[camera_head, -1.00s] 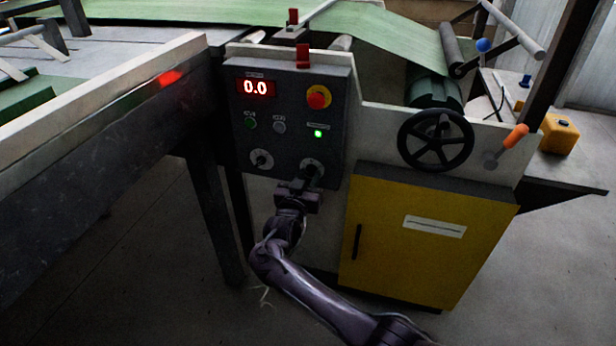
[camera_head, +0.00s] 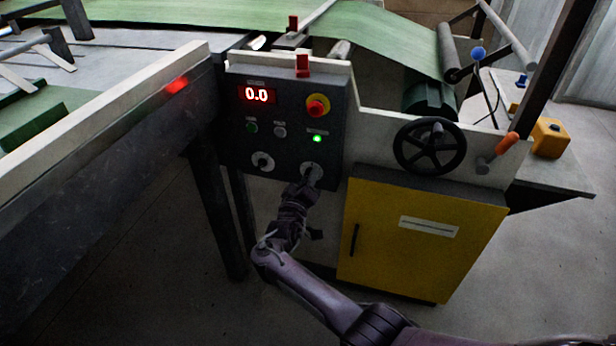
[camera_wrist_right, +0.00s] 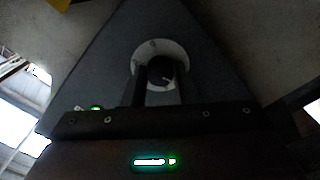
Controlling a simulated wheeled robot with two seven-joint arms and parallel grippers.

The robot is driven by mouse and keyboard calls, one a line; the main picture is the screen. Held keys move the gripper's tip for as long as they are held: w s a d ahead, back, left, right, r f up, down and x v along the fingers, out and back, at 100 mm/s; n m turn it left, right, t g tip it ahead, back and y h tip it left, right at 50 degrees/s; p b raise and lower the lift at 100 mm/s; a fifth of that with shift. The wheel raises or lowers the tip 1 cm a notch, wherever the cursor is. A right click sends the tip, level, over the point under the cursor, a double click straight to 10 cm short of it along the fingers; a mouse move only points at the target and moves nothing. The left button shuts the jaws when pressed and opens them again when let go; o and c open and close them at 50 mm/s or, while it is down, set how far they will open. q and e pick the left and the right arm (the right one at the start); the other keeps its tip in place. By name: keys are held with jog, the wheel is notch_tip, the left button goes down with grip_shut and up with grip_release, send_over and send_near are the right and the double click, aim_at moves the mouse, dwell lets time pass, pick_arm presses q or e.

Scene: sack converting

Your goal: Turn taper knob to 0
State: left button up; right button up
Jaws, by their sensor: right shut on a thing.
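The dark control panel (camera_head: 236,142) has two knobs with pale round dials low on its face. The left knob (camera_head: 263,162) is free. My right gripper (camera_head: 309,178) is at the right knob (camera_head: 314,167) and covers part of it. In the right wrist view the fingers of my right gripper (camera_wrist_right: 159,88) lie on both sides of the dark knob (camera_wrist_right: 160,68), shut on it, in front of its pale dial (camera_wrist_right: 148,50). I cannot read the knob's label or scale. A red display (camera_head: 257,95) reads 0.0. My left gripper is out of view.
A black handwheel (camera_head: 430,148) and yellow cabinet (camera_head: 423,245) are to the right; a long rail (camera_head: 100,95) is left.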

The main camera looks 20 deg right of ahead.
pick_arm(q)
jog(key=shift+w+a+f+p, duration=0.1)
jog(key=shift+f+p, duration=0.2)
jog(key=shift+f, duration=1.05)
pick_arm(e)
jog(key=shift+n, duration=1.1)
jog(key=o, duration=1)
